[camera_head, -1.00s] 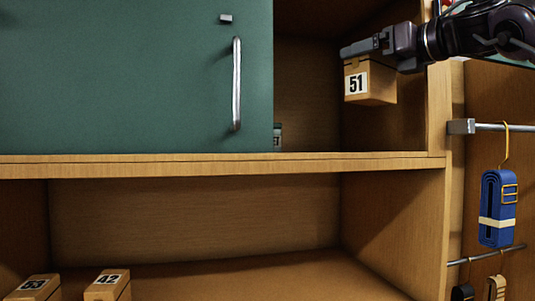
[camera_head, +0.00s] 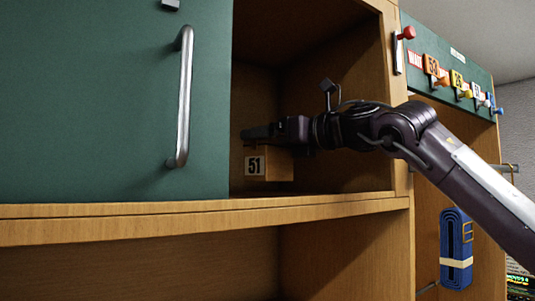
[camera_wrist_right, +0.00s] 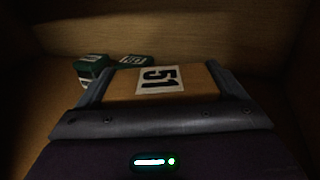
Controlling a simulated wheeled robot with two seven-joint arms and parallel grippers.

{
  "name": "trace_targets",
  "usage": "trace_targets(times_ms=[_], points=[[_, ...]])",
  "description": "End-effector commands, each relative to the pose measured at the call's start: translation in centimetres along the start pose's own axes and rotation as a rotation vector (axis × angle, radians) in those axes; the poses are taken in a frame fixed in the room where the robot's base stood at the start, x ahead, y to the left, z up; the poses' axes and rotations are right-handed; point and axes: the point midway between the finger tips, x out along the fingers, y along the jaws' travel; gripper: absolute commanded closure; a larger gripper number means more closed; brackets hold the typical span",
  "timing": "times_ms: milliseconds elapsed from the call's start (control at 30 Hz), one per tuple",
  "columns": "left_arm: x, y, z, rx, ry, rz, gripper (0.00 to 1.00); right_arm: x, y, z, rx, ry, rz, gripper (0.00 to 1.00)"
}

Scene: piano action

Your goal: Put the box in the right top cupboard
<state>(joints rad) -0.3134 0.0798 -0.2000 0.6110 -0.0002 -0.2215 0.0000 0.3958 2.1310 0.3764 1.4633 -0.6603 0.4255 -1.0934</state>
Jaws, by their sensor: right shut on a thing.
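The box (camera_head: 278,170) is light brown cardboard with a white label reading 51. My right gripper (camera_head: 262,135) reaches into the open right part of the top cupboard (camera_head: 330,72) and is shut on the box from above. The box is inside the cupboard, low near its floor; I cannot tell whether it touches the floor. In the right wrist view the box (camera_wrist_right: 200,82) sits between the two fingers. The green sliding door (camera_head: 90,100) with a metal handle covers the left part of the cupboard. My left gripper is not in view.
In the right wrist view, green items (camera_wrist_right: 92,68) lie beside the box inside the cupboard. The shelf edge (camera_head: 200,222) runs below the opening. A blue strap (camera_head: 456,240) hangs at right, under a green board with numbered tags (camera_head: 455,75).

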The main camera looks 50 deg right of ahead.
Motion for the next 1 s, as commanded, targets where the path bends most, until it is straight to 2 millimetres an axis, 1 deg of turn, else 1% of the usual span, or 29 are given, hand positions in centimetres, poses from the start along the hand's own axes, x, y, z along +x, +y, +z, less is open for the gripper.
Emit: trace_targets(times_ms=[133, 200, 267, 367, 567, 600, 633, 667, 833, 933, 1000], points=[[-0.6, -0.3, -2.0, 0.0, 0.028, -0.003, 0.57, -0.1, 0.0, -1.9, 0.003, -0.005, 0.004, 0.38], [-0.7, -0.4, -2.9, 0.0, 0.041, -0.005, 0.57, -0.1, 0.1, -2.4, 0.0, -0.005, 0.004, 0.38], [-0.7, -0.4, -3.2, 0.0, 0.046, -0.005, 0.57, -0.1, 0.1, -2.7, -0.001, -0.004, 0.002, 0.38], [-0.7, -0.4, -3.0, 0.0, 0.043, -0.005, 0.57, 0.0, 0.1, -2.8, -0.002, -0.003, 0.001, 0.38], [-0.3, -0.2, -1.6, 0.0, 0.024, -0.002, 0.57, 0.0, 0.1, -3.1, -0.001, -0.002, 0.001, 0.38], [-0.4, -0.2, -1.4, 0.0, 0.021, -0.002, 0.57, 0.0, 0.0, -3.1, -0.001, 0.0, 0.001, 0.07], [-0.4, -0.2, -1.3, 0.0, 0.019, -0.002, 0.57, 0.0, 0.0, -3.1, -0.001, 0.0, 0.001, 0.03], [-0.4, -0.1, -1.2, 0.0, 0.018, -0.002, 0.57, 0.0, 0.0, -3.0, -0.001, 0.0, 0.001, 0.0], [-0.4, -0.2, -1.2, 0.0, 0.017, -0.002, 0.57, 0.0, 0.0, -3.0, -0.001, 0.0, 0.001, 0.0], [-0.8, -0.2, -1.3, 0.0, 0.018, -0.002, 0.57, 0.0, 0.0, -2.6, -0.001, 0.0, 0.001, 0.0], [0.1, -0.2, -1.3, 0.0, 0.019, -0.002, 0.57, -0.7, 0.1, -3.0, -0.002, -0.002, 0.001, 0.0]])
